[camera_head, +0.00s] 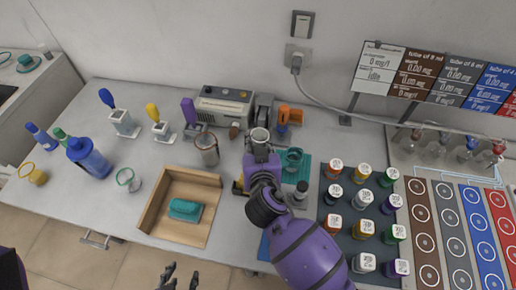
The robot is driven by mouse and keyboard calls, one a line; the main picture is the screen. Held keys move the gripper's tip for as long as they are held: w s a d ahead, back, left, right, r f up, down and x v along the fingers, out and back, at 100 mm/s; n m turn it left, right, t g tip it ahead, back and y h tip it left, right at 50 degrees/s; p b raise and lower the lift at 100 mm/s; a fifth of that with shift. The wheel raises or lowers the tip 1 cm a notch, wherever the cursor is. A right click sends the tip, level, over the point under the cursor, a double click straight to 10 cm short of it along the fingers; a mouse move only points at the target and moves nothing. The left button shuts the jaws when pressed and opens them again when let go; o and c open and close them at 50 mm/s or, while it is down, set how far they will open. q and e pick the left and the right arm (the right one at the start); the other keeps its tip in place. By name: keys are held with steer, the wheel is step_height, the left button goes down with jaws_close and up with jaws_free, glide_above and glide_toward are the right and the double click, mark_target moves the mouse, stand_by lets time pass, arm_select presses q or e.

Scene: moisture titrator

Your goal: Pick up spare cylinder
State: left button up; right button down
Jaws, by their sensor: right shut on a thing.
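My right gripper (259,151) reaches over the middle of the table on its purple arm. It is shut on a grey round-topped cylinder (260,135), which seems to be the spare cylinder; the gripper and arm hide its lower part, so I cannot tell whether it is off the table. Another grey metallic cylinder (206,149) stands upright to the left, apart from the gripper. My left gripper (181,276) is at the bottom edge, partly cut off, with its dark fingers apart and nothing between them.
A wooden tray (151,209) holding a teal sponge-like block (185,209) lies left of my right arm. A beige device (224,105) stands behind. A dark rack of capped jars (348,211) is close on the right. Bottles (89,158) stand at left.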

step_height(320, 180, up, 10)
steer(key=shift+p, duration=0.45)
steer(key=c, duration=1.9)
jaws_free()
steer(key=shift+c, duration=0.2)
jaws_close()
